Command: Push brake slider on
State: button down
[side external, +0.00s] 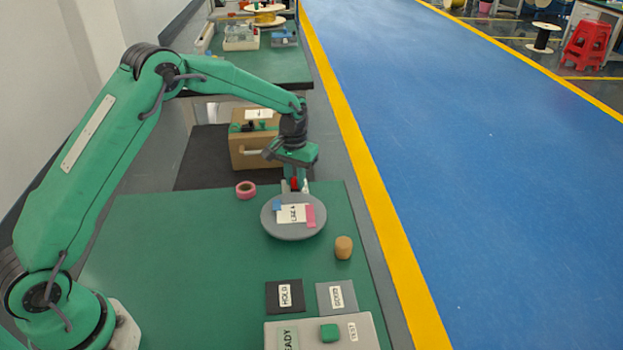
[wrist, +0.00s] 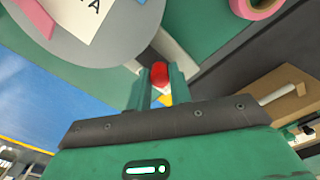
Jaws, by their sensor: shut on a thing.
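The brake slider has a red knob (wrist: 160,74) that shows between my fingers in the wrist view; a small red bit of it (side external: 294,184) shows in the side view. It sits by a pale grey strip (wrist: 180,62) at the far edge of the round grey reel (side external: 292,230). My gripper (side external: 295,180) points down just behind the reel, and its two green fingers (wrist: 160,88) are shut on the red knob. The fingers hide most of the slider in the side view, and I cannot tell its position along its travel.
A pink tape roll (side external: 245,190) lies left of the reel. A tan cylinder (side external: 343,247) stands to its right. Black and grey cards (side external: 272,297) and a panel with a green button (side external: 330,333) lie in front. A cardboard box (side external: 240,150) stands behind the table.

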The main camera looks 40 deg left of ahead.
aim_at(295, 180)
jog(key=shift+s+d, duration=0.2)
jog(key=shift+d, duration=0.05)
jog(key=c, duration=1.3)
grip_release()
jog(key=shift+w+a+r, duration=0.1)
jog(key=shift+r, duration=0.05)
jog(key=shift+r, duration=3.8)
